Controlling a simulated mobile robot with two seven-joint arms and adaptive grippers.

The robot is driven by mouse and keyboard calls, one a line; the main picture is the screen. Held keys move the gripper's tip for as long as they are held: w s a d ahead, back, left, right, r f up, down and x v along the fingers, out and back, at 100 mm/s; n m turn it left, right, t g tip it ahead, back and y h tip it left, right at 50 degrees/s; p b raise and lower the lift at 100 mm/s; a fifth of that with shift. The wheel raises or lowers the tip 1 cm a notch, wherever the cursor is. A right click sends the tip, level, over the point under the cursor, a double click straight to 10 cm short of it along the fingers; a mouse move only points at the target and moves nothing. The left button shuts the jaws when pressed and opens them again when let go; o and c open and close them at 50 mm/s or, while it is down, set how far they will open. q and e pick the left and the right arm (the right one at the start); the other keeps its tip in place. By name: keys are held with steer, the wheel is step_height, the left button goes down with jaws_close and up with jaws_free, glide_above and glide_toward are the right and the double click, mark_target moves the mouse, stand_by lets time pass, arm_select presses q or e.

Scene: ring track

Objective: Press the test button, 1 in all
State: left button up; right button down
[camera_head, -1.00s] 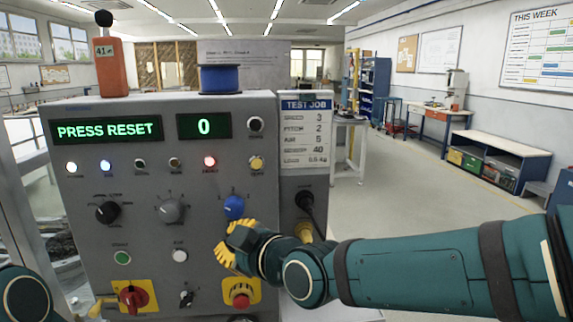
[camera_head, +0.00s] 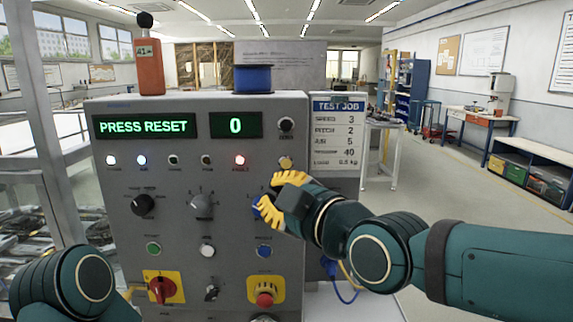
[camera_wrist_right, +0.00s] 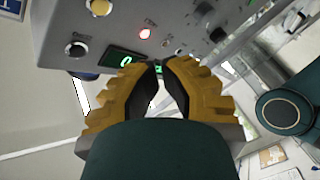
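The grey control panel (camera_head: 222,270) fills the left and middle of the head view. Its display (camera_head: 145,126) reads PRESS RESET, and a counter (camera_head: 235,125) shows 0. A green button (camera_head: 153,249), a white button (camera_head: 207,250) and a blue button (camera_head: 264,251) form a row; their labels are too small to read. A yellow button (camera_head: 286,162) sits higher at right. My right gripper (camera_head: 270,193) is shut and empty, below the yellow button and partly over a blue knob (camera_head: 256,206). In the right wrist view its fingertips (camera_wrist_right: 157,66) meet near the panel. My left gripper (camera_head: 130,292) is mostly hidden behind its arm.
A red emergency stop (camera_head: 265,299), a red rotary switch (camera_head: 162,290) and grey and black knobs (camera_head: 143,205) sit on the panel. A red fault lamp (camera_head: 240,160) is lit. A blue spool (camera_head: 252,79) and an orange device (camera_head: 149,67) stand on top. Floor at right is open.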

mark_target(286, 164)
steer(key=w+p, duration=0.3)
steer(key=w, duration=0.5)
steer(key=shift+w, duration=0.2)
stand_by(1.3)
steer(key=shift+w, duration=0.25)
steer(key=shift+w, duration=0.4)
stand_by(0.8)
steer(key=shift+s, duration=0.1)
steer(key=shift+s+b, duration=0.65)
steer(key=shift+s, duration=0.05)
